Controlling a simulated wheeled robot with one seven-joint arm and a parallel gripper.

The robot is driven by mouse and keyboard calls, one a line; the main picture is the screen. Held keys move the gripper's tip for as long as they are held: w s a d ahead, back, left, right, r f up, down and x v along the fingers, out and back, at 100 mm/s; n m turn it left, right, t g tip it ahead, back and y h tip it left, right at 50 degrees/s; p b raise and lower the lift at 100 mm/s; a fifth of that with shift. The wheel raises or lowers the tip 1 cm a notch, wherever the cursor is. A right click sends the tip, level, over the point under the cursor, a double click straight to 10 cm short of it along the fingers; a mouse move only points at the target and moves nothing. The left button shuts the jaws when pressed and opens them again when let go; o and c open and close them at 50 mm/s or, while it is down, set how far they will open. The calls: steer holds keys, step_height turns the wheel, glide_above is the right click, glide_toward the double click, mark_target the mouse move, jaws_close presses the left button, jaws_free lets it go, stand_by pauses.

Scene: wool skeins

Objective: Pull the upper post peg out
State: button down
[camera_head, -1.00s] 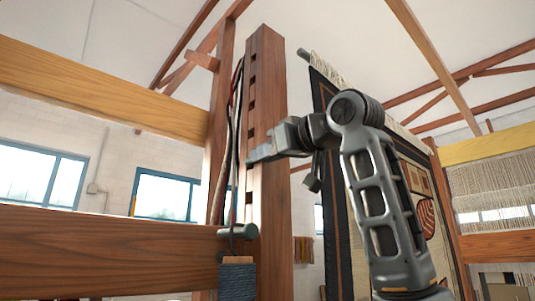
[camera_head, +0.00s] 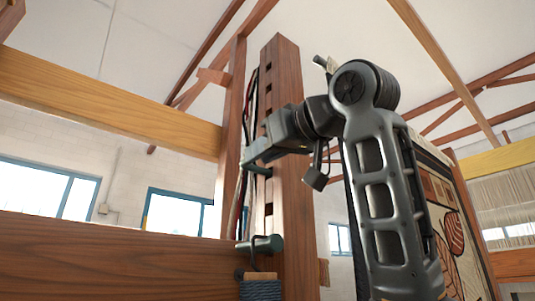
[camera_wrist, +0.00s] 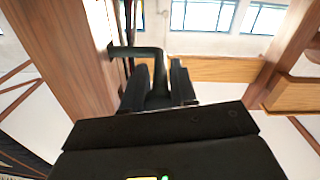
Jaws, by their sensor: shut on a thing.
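The wooden post (camera_head: 287,90) stands upright with a column of square holes down one face. My gripper (camera_head: 258,158) is beside that face, above the lower peg. In the wrist view my gripper (camera_wrist: 160,88) is shut on the upper peg (camera_wrist: 136,51), a dark bent bar. Its crosswise part reaches left to the post's edge, and its other part runs between my fingers. How deep it sits in the post is hidden. In the head view my fingers mostly cover it. The lower peg (camera_head: 262,243) is grey and sticks out near the horizontal beam.
A dark wound skein (camera_head: 260,289) hangs below the lower peg. Dark and red cords (camera_head: 247,120) run down beside the post. Wooden beams (camera_head: 110,108) cross at left. A patterned rug (camera_head: 440,200) hangs behind my arm at right.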

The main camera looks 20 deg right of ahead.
steer(key=shift+a, duration=0.2)
steer(key=c, duration=1.1)
jaws_free()
steer(key=shift+s, duration=0.1)
steer(key=shift+s+d, duration=0.15)
steer(key=shift+s, duration=0.15)
steer(key=b+v, duration=0.2)
steer(key=v, duration=0.5)
